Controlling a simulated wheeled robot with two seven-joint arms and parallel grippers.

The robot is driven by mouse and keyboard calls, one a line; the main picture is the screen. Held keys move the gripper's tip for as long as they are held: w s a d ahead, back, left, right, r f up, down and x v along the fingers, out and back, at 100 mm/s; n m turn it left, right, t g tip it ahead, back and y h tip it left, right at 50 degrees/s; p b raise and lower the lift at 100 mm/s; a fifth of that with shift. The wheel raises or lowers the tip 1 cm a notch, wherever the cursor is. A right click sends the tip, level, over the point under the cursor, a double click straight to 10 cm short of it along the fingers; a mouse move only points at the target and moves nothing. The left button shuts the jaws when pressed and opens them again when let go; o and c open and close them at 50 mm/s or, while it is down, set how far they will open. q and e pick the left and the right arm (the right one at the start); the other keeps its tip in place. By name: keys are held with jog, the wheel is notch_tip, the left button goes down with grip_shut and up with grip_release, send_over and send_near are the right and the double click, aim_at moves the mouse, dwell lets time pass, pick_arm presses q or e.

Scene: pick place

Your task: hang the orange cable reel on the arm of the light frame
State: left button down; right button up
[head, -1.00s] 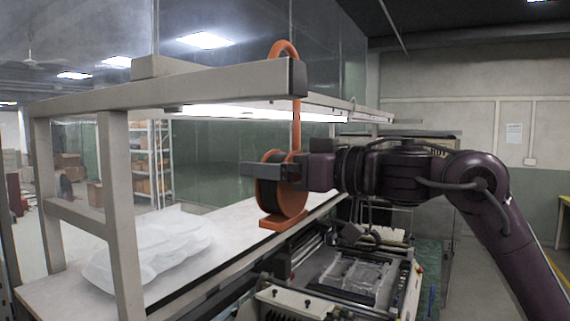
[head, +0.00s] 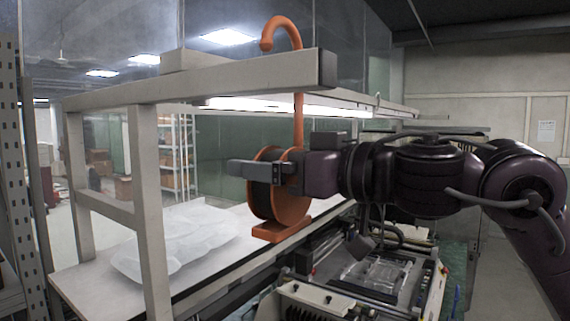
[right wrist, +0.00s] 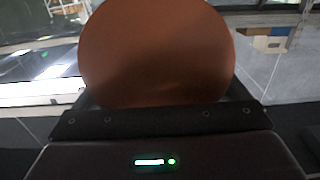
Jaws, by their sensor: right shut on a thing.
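The orange cable reel (head: 291,203) has a black drum, a flat foot and a tall stem ending in a hook (head: 283,24). It hangs upright in my right gripper (head: 256,172), which is shut on it at drum height. The light frame's pale arm (head: 235,78) has a dark end cap and crosses in front of the stem, hiding part of it. The hook's curve is above the arm near its end, its tip pointing down and seeming just clear of the top face. In the right wrist view the reel's round orange side (right wrist: 157,50) fills the middle. My left gripper is not in view.
A frame post (head: 150,205) stands left of the reel. A white plastic bag (head: 180,240) lies on the worktable (head: 85,290) below. A machine (head: 370,275) stands under and right of the reel. A lit tube lamp (head: 290,107) runs behind the arm.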

aim_at(264, 192)
jog(key=shift+s+a+r, duration=0.1)
jog(key=shift+s+a, duration=0.3)
jog(key=shift+s, duration=0.2)
jog(key=shift+s+a, duration=0.35)
jog(key=shift+s, duration=0.2)
jog(key=shift+s+a+f+b, duration=0.1)
jog(key=shift+s+f+b, duration=0.05)
jog(key=shift+f+b, duration=1.1)
jog(key=shift+f, duration=0.35)
jog(key=o, duration=1)
jog(key=shift+o, duration=0.2)
jog(key=shift+f, duration=0.15)
